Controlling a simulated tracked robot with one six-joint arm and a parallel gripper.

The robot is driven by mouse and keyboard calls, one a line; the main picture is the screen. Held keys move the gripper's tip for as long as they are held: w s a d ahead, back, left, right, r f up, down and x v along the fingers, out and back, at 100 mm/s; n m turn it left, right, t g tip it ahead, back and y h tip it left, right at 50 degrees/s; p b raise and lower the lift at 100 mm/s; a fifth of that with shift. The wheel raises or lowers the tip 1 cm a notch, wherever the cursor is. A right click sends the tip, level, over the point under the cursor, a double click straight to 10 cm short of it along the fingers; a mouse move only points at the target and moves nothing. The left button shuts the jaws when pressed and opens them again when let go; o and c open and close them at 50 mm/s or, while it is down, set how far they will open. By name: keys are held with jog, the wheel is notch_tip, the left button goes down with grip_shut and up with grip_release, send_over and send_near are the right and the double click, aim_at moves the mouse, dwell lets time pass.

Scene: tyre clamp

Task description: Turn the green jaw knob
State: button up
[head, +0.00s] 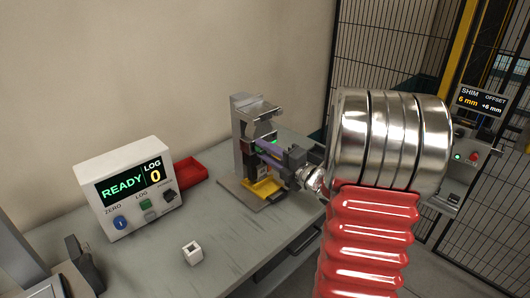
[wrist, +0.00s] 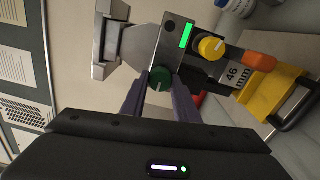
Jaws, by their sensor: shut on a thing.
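The green jaw knob (wrist: 159,76) is a round dark green knob with a pale pointer line, on the grey tyre clamp (wrist: 172,42). My gripper (wrist: 158,90) has its two purple fingers on either side of the knob and is shut on it. In the head view, my gripper (head: 266,151) reaches in from the right to the front of the clamp (head: 240,112), on the grey bench. There my fingers and wrist hide the knob's contact.
In the wrist view, a yellow knob (wrist: 210,47), an orange handle (wrist: 258,62) and a yellow base (wrist: 272,92) lie close to the right. In the head view, a readout box (head: 130,190) saying READY and 0, a red tray (head: 188,173) and a white cube (head: 192,252) stand left.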

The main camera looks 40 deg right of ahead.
jog(key=shift+f+m, duration=0.15)
jog(key=shift+m, duration=0.35)
jog(key=shift+d, duration=0.1)
jog(key=o, duration=1.1)
jog(key=shift+c, duration=0.2)
jog(key=s+d, duration=0.1)
jog(key=s, duration=1.2)
jog(key=shift+s+d, duration=0.35)
